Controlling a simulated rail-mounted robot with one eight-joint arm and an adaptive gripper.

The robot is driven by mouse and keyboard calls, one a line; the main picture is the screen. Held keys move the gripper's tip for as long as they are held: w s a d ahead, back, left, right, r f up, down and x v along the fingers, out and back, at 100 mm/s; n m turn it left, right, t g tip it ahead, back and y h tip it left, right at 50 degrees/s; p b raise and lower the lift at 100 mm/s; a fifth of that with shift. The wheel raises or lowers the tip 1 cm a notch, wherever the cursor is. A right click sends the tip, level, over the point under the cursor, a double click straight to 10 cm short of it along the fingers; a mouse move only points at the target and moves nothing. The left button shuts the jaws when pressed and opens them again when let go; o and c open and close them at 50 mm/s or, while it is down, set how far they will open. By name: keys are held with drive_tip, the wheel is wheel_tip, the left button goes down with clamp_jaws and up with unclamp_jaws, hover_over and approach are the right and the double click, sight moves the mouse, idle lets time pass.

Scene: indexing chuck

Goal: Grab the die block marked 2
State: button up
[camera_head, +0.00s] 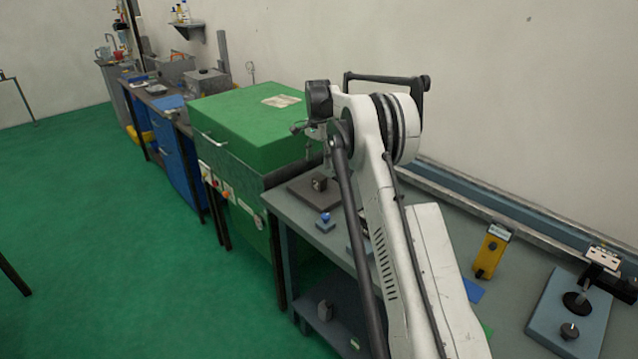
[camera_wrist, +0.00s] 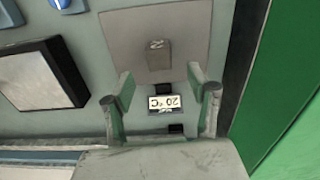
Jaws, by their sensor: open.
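The die block marked 2 (camera_wrist: 158,55) is a small grey-brown block with its number on top. It sits on a flat grey plate (camera_wrist: 190,25) in the wrist view. In the head view a small dark block (camera_head: 320,182) stands on a dark plate (camera_head: 300,194) at the far end of the bench. My gripper (camera_wrist: 165,86) is open and empty. Its two fingers reach toward the plate, with the die block ahead of and between their tips in the picture. My arm hides part of the bench.
A green machine (camera_head: 250,125) stands just beyond the plate; its green side (camera_wrist: 290,90) is at the right in the wrist view. A yellow device (camera_head: 489,252) stands on the near bench.

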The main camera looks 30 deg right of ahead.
sight(320, 177)
wheel_tip(320, 177, down, 4)
drive_tip(key=shift+f, duration=0.15)
drive_tip(key=shift+d+f+p, duration=0.15)
drive_tip(key=shift+f+p, duration=0.25)
drive_tip(key=shift+f, duration=0.95)
drive_tip(key=shift+d+f+p, duration=0.15)
drive_tip(key=shift+f+p, duration=0.25)
drive_tip(key=shift+f, duration=0.9)
clamp_jaws()
